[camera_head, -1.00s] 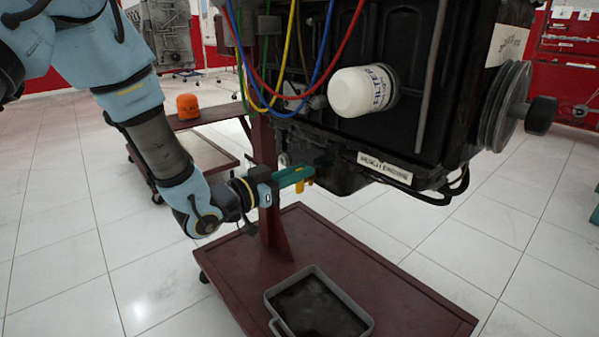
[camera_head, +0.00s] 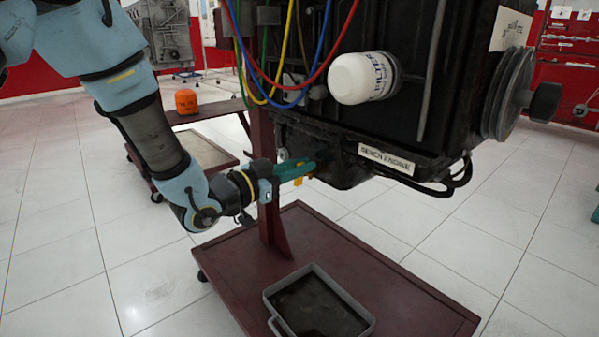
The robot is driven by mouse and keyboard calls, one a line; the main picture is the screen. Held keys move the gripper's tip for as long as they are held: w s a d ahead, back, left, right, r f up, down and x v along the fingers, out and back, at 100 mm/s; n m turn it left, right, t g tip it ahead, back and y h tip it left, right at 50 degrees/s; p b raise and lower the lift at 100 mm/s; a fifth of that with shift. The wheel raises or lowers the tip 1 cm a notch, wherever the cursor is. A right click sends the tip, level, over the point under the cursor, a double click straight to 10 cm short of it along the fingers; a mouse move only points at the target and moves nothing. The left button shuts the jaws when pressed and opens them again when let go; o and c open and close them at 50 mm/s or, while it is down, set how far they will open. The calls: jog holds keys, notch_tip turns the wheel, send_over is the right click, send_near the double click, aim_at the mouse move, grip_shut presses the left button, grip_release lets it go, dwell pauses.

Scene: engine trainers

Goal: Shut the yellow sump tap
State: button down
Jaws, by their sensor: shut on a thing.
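The yellow sump tap (camera_head: 299,181) shows as a small yellow piece low on the engine's sump (camera_head: 349,172). My gripper (camera_head: 311,167), with green fingers, reaches in from the left at the tap. Its fingers are shut on the tap and hide most of it. I cannot tell the exact angle of the tap's handle.
The black engine (camera_head: 410,100) hangs above a dark red trolley (camera_head: 370,270). A grey drain tray (camera_head: 318,300) with dark liquid sits below. A white filter (camera_head: 360,80) and coloured hoses (camera_head: 283,60) are above my gripper. An orange filter (camera_head: 187,101) stands on a bench behind.

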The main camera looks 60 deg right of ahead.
jog(key=m+b, duration=0.3)
jog(key=s+f+m+b, duration=0.1)
jog(key=b, duration=0.1)
jog(key=shift+a+m, duration=0.15)
jog(key=shift+m, duration=0.15)
jog(key=m+b, duration=0.2)
jog(key=b, duration=0.1)
jog(key=m+b, duration=0.1)
jog(key=b, duration=0.1)
jog(key=shift+s+f+m, duration=0.2)
jog(key=shift+f+m, duration=0.05)
jog(key=shift+m, duration=0.15)
jog(key=m+b, duration=0.2)
jog(key=b, duration=0.1)
jog(key=m+b, duration=0.2)
jog(key=b, duration=0.1)
jog(key=shift+s+a+f, duration=0.15)
jog(key=shift+f, duration=0.25)
jog(key=m+b, duration=0.3)
jog(key=shift+f+b, duration=0.1)
jog(key=shift+b, duration=0.3)
jog(key=shift+m, duration=0.3)
jog(key=c, duration=0.9)
grip_release()
jog(key=p+v, duration=0.2)
jog(key=v, duration=0.8)
jog(key=shift+a+p, duration=0.35)
jog(key=shift+a, duration=0.05)
